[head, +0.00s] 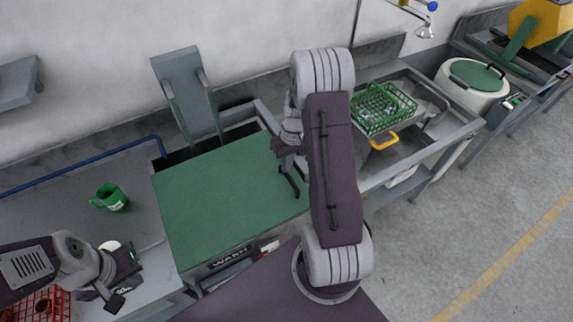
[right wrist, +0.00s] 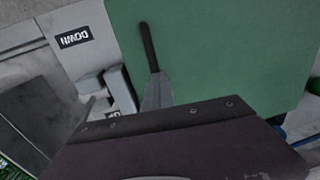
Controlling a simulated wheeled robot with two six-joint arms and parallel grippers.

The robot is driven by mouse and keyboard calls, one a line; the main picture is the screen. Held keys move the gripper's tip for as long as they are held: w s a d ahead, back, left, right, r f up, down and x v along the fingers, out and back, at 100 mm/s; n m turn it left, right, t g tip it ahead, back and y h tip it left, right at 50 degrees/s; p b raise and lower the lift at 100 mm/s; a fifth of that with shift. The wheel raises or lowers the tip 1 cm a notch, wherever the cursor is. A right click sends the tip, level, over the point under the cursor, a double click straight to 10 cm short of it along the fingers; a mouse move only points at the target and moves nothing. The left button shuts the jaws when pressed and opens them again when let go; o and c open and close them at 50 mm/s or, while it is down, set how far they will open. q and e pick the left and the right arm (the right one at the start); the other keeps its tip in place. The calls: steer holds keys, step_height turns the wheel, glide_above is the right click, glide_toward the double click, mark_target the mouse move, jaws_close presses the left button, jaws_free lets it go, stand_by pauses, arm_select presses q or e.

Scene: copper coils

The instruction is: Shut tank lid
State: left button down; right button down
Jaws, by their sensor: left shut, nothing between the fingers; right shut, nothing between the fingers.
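The tank lid seems to be the broad green panel (head: 215,205), lying over the tank marked WASH (head: 230,258). It looks flat in the head view; I cannot tell whether it is fully seated. A black bar (head: 290,184), apparently its handle, is near its right edge. The green panel (right wrist: 215,50) and black bar (right wrist: 148,47) also show in the right wrist view. My right gripper (head: 287,150) is shut and empty over the lid's right rear edge, partly hidden by my arm. My left gripper (head: 118,290) is shut and empty at lower left, away from the lid.
A green mug (head: 112,197) stands on the grey counter left of the tank. A red basket (head: 45,302) is at lower left. A green wire basket (head: 383,107) sits right of my right arm.

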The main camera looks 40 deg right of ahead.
stand_by(0.7)
steer(key=c, duration=1.4)
jaws_free()
step_height(320, 180, up, 9)
steer(key=d+b, duration=0.1)
steer(key=shift+s+d, duration=0.1)
